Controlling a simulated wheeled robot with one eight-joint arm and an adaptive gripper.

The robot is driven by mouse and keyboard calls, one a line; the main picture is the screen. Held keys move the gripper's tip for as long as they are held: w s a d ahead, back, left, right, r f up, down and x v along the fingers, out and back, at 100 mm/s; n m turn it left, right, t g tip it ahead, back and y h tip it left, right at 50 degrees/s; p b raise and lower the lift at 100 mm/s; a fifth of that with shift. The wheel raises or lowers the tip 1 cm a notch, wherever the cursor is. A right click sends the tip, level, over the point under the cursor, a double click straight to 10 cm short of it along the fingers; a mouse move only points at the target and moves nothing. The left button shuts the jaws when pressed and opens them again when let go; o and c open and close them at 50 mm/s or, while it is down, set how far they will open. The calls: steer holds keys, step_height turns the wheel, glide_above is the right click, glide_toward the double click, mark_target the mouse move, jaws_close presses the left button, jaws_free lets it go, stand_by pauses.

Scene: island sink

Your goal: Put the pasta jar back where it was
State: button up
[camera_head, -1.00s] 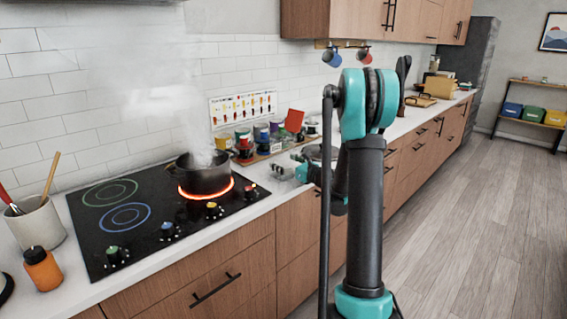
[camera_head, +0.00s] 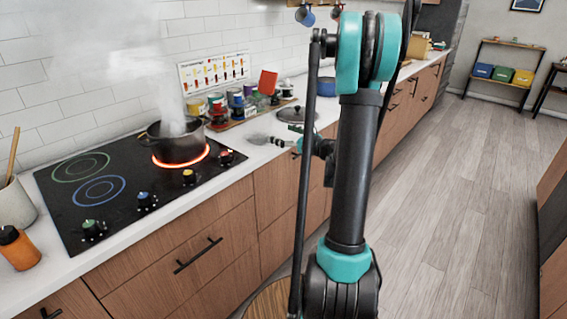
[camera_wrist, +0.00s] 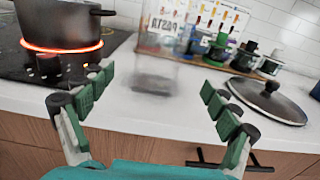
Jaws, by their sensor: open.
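The pasta jar (camera_wrist: 158,55) is clear, with a white label reading PASTA, in the wrist view. It stands on the white counter to the right of the stove, ahead of my gripper and between the lines of its fingers. In the head view the jar (camera_head: 258,138) is only a faint, see-through shape near the stove's right edge. My gripper (camera_wrist: 157,82) is open, with its green-padded fingers spread wide and nothing between the pads. In the head view my gripper (camera_head: 279,141) is small and partly hidden by my arm.
A steaming pot (camera_head: 176,144) sits on a glowing burner of the black stove (camera_head: 110,203). Several spice jars (camera_head: 236,103) stand on a rack at the wall. A pot lid (camera_wrist: 268,101) lies on the counter to the right. The floor (camera_head: 450,220) is clear.

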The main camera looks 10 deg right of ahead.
steer(key=s+d+r+m+t+h, duration=0.15)
steer(key=d+r+m+h, duration=0.35)
steer(key=m, duration=0.6)
steer(key=s+d+r+m+t+h, duration=0.1)
steer(key=d+r+m+t+h, duration=0.25)
steer(key=m+h, duration=0.6)
steer(key=s+f+m+g+h, duration=0.1)
steer(key=s+f+m+g, duration=0.6)
steer(key=m, duration=0.6)
steer(key=s+a+f+m+g+y, duration=0.2)
steer(key=s+a+f+m+g, duration=0.2)
steer(key=s+f, duration=0.4)
steer(key=s+a+f+m+g+y, duration=0.3)
steer(key=s+a+f, duration=0.4)
steer(key=s, duration=0.7)
steer(key=f+m+g, duration=0.1)
steer(key=m, duration=0.1)
steer(key=shift+s+a+f+m, duration=0.2)
steer(key=shift+a+f+m, duration=0.1)
steer(key=shift+m, duration=0.05)
